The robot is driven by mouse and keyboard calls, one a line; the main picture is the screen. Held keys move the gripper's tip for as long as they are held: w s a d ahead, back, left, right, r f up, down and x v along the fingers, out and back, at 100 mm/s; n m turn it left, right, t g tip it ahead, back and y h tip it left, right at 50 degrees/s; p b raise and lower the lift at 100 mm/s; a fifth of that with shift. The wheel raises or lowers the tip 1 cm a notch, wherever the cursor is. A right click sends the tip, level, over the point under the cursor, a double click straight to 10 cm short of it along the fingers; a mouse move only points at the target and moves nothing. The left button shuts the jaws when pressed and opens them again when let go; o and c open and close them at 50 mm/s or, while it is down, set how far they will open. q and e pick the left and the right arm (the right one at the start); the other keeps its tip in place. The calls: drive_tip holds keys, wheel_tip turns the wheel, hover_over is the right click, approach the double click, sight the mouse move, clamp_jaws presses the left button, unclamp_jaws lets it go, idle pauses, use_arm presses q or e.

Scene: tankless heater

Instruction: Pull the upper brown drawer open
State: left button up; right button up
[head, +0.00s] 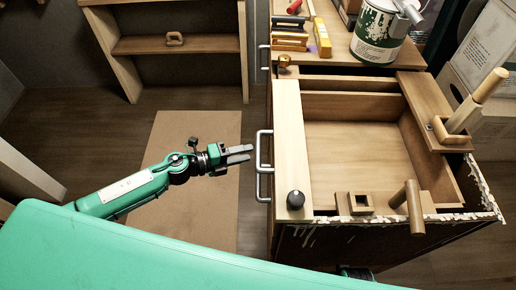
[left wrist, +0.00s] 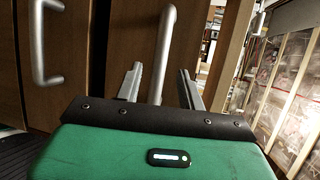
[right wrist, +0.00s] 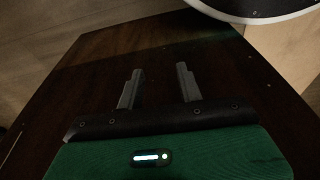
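The wooden cabinet (head: 291,130) stands right of centre in the head view, with metal handles (head: 260,150) on its left-facing front. The brown drawer front (left wrist: 125,40) shows in the left wrist view with a metal handle (left wrist: 165,50). A second handle (left wrist: 42,50) is on the neighbouring panel at left. My left gripper (head: 250,153) is open and points at the handle from the left. In the left wrist view the handle appears between its fingers (left wrist: 160,88); contact cannot be told. My right gripper (right wrist: 157,85) is open and empty, facing a dark panel (right wrist: 150,50).
A black knob (head: 296,200), a square wooden piece (head: 361,203) and wooden handles (head: 415,205) sit along the cabinet top. A paint can (head: 376,35) stands on the counter behind. A brown board (head: 200,215) lies on the floor beneath my left arm. The floor left of the cabinet is mostly clear.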

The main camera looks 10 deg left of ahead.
sight(258, 149)
use_arm(q)
drive_tip(key=shift+x, duration=2.65)
use_arm(e)
drive_tip(key=shift+s+d+f, duration=0.1)
drive_tip(key=shift+s+f, duration=0.15)
drive_tip(key=shift+f, duration=0.7)
use_arm(q)
drive_tip(key=shift+f, duration=0.1)
clamp_jaws()
